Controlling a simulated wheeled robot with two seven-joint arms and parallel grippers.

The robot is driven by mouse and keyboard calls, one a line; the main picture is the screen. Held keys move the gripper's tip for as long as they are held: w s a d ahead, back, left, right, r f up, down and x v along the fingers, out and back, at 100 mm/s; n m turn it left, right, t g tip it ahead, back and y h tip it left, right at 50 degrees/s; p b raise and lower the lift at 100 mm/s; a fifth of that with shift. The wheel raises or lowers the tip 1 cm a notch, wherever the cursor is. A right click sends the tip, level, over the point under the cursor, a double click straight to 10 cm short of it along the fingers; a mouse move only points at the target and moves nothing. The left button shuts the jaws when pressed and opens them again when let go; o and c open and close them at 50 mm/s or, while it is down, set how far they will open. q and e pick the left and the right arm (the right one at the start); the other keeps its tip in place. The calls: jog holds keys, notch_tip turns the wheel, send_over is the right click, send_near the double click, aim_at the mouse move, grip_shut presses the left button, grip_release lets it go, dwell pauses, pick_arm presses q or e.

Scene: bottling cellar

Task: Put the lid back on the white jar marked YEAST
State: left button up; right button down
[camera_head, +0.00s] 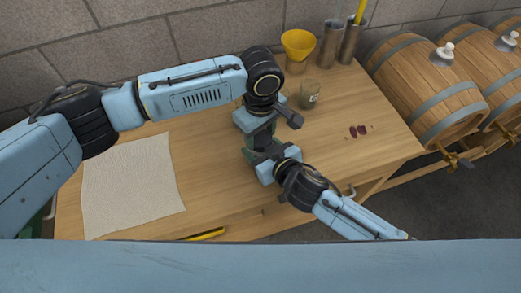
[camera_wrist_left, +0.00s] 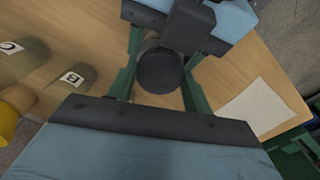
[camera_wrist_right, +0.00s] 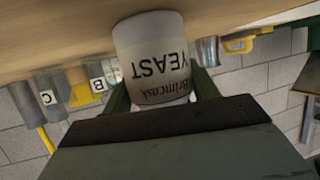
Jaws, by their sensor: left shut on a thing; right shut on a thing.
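The white jar (camera_wrist_right: 150,40) marked YEAST shows upside down in the right wrist view, where the picture is inverted. My right gripper (camera_wrist_right: 163,88) is shut around its sides, with a green finger on each side. The jar's base is at or close to the table top; I cannot tell whether it touches. Its rim is hidden. A dark round lid (camera_wrist_left: 160,72) is between the green fingers of my left gripper (camera_wrist_left: 160,85), which is shut on it. In the head view the left gripper (camera_head: 257,140) points down just above the right gripper (camera_head: 260,163); they hide jar and lid.
A glass marked B (camera_wrist_left: 72,80) is near the grippers. Barrels (camera_head: 425,85) stand beyond the table.

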pick_arm(q)
jog(key=m, duration=0.4)
jog(key=shift+m, duration=0.3)
jog(key=m, duration=0.5)
jog(key=o, duration=1.1)
jog(key=shift+r, duration=2.25)
jog(key=shift+r, duration=0.1)
jog(key=shift+c, duration=0.4)
